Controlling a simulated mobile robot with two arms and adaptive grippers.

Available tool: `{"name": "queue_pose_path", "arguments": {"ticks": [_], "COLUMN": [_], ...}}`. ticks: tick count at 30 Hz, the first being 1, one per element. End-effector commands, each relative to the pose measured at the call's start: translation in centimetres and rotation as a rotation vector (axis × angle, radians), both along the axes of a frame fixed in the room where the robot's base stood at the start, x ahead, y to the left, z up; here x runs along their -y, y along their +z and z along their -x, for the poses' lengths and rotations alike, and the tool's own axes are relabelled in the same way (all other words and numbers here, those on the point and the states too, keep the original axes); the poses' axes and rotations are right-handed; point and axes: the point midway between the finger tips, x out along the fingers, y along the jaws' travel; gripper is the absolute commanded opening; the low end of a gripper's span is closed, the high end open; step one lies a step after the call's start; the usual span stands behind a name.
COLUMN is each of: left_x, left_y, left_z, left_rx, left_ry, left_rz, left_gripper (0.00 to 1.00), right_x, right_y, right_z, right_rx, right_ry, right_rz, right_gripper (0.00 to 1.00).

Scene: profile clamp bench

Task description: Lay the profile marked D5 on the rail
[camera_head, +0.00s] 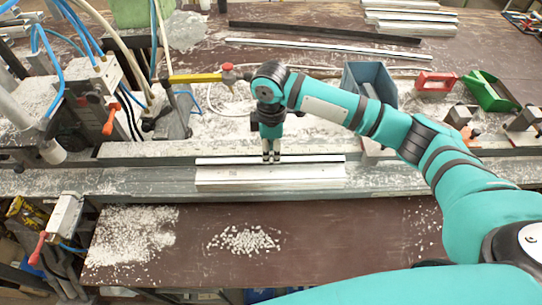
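My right gripper (271,156) points straight down at the middle of a pale, dark-edged profile (225,161). Its fingertips reach the profile, but I cannot tell whether they are closed on it. The profile lies lengthwise along the far side of a shorter silver block (270,177); whether it rests there or hangs just above is unclear. Both are at the long grey rail (400,179) across the bench. No D5 mark is legible. Other long profiles lie at the back: a silver one (340,49) and a dark one (325,32). My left gripper is not in view.
Clamps with hoses (95,85) crowd the left. Stacked profiles (412,16) lie at the back right. White chips (244,240) are scattered in front.

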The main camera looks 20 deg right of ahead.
Motion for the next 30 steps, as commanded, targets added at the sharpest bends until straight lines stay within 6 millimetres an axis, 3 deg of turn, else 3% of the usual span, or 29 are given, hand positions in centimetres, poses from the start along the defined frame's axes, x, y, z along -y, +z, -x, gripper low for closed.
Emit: {"name": "queue_pose_path", "arguments": {"ticks": [6, 13, 18, 30], "left_x": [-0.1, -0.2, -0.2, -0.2], "left_y": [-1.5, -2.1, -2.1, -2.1], "left_z": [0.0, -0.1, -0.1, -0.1], "left_rx": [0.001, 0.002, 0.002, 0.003], "left_ry": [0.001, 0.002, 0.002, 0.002], "left_rz": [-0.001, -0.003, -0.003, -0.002], "left_gripper": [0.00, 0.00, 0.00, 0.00], "right_x": [0.0, 0.0, 0.0, 0.0], "right_y": [4.7, 8.3, 9.1, 9.2], "right_z": [-0.1, -0.1, 0.0, 0.0], "right_rx": [0.005, 0.002, -0.001, -0.001], "right_ry": [0.001, -0.001, -0.001, -0.001], "right_rz": [-0.001, 0.000, 0.000, 0.000], "right_gripper": [0.29, 0.29, 0.29, 0.29]}}
